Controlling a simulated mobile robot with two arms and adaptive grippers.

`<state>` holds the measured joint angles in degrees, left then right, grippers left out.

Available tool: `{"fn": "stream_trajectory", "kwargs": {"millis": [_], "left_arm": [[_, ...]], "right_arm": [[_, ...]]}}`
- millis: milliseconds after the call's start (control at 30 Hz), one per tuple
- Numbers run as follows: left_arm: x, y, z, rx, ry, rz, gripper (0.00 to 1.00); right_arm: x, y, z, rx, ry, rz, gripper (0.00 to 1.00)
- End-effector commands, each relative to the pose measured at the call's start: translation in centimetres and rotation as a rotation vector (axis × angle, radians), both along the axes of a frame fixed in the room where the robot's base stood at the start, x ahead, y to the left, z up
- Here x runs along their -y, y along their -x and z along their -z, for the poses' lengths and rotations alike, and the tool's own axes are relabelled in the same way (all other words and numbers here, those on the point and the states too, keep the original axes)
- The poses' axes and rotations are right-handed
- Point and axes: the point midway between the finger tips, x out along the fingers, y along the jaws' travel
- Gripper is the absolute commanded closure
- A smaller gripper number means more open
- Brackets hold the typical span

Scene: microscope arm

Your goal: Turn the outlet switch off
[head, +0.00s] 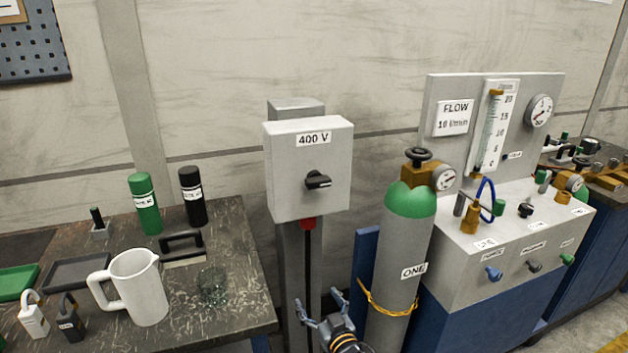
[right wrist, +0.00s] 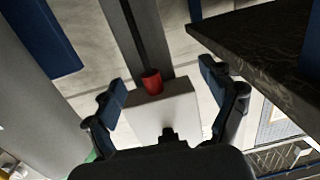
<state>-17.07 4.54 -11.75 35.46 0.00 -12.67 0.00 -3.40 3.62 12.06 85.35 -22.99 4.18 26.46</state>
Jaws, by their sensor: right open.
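The outlet switch is a light grey box (head: 308,172) labelled 400 V, fixed on a grey post. Its black rotary knob (head: 317,181) sits on the front face with its handle lying about level. A red connector (head: 307,223) with a black cable hangs under the box. My right gripper (head: 320,302) is open and empty, below the box and apart from it. In the right wrist view the box (right wrist: 180,112) shows between the open fingers (right wrist: 164,84), with the red connector (right wrist: 151,81) and the dark knob (right wrist: 167,134). My left gripper is not in view.
A grey gas cylinder (head: 397,265) with a green top stands close right of the post. A flow panel (head: 470,235) stands behind it. A dark workbench (head: 225,250) at left holds a white jug (head: 139,288), bottles and padlocks. Space before the box is clear.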

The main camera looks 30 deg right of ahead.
Motion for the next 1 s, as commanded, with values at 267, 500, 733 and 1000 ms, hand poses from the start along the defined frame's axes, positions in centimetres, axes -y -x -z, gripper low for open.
{"fn": "stream_trajectory", "kwargs": {"millis": [267, 500, 733, 1000], "left_arm": [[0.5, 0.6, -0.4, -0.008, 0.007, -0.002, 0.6], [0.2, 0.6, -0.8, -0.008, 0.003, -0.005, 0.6], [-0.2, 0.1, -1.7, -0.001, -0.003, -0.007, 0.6], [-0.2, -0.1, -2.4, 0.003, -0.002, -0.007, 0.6]], "right_arm": [[3.9, -0.3, -19.5, 0.398, 0.071, 0.045, 0.16], [4.6, -1.1, -22.7, 0.452, 0.084, 0.048, 0.16], [5.6, -5.3, -24.6, 0.45, 0.085, 0.049, 0.16], [6.7, -10.1, -26.4, 0.448, 0.083, 0.049, 0.16]]}}
